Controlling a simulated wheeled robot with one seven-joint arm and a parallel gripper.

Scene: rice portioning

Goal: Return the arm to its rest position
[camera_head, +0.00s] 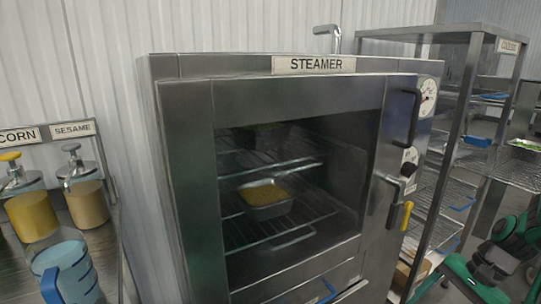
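My green and black arm (515,240) is at the lower right, in front of the steel rack and to the right of the steamer. Its end, my gripper (488,268), seems to be the small grey and dark part low at the right; its fingers are too small and dark to read. It is apart from the steamer (190,140). I see nothing clearly held in it.
Inside the steamer, a metal pan of yellowish food (266,198) sits on a wire shelf. I cannot tell whether glass covers the front. A steel rack (462,120) stands right. Dispensers (30,210) and a blue-handled jug (65,270) are at left.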

